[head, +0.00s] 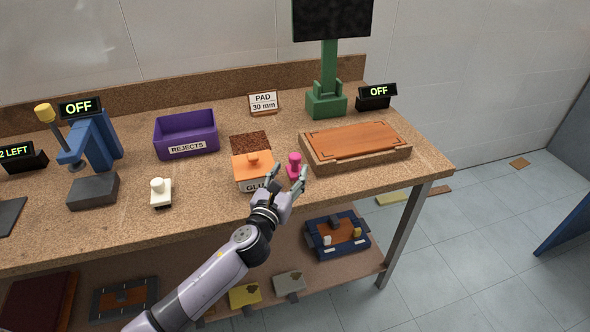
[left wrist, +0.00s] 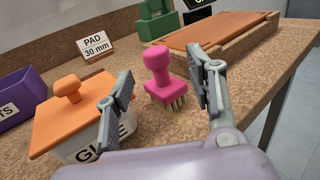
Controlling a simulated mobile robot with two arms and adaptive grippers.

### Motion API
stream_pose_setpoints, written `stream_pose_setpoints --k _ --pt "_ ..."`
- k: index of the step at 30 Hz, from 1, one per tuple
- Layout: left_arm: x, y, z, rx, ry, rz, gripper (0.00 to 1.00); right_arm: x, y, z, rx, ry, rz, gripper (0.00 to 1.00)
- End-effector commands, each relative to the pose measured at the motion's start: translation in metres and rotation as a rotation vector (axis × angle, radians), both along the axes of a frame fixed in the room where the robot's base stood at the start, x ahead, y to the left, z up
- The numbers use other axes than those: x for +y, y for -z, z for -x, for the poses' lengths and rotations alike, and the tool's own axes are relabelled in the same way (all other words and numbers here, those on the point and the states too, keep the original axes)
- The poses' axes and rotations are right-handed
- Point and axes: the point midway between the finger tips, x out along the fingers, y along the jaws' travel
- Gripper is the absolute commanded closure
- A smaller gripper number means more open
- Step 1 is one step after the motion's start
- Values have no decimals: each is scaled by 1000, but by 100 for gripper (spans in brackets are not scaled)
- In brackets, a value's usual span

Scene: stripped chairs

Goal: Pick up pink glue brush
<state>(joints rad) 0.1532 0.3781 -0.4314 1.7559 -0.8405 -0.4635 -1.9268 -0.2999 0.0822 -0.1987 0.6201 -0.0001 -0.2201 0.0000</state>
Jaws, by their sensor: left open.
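The pink glue brush (head: 294,164) stands upright on the workbench, just right of the glue box (head: 254,180) with its orange lid. In the left wrist view the brush (left wrist: 160,76) shows a knobbed handle, a square block and pale bristles facing down. My left gripper (head: 286,182) is open and empty. In the left wrist view its two fingers (left wrist: 160,90) stand on either side of the brush in the picture, with the brush beyond the tips. The right finger is close to the brush block in that view. My right gripper is not in view.
A wooden tray (head: 405,153) with a brown board lies right of the brush. The purple rejects bin (head: 187,148), a white-handled tool (head: 160,193) and a blue press (head: 97,140) stand to the left. A green stand (head: 327,103) is behind. Bare bench lies in front.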

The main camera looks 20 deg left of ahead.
Motion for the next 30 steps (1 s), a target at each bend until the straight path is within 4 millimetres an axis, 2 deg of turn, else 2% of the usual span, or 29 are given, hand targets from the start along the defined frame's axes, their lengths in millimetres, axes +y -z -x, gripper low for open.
stream_pose_setpoints --k 7,12,16,25,30 --pt "0 -3 -19 0 -1 3 50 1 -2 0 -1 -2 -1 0" --pt "3 -9 -45 -1 -2 5 50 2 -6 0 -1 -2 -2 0" --pt "2 -7 -58 0 -1 3 50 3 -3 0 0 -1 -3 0" --pt "2 -6 -63 0 1 2 50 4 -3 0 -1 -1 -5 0" --pt "2 -6 -63 1 0 2 60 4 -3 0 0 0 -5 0"
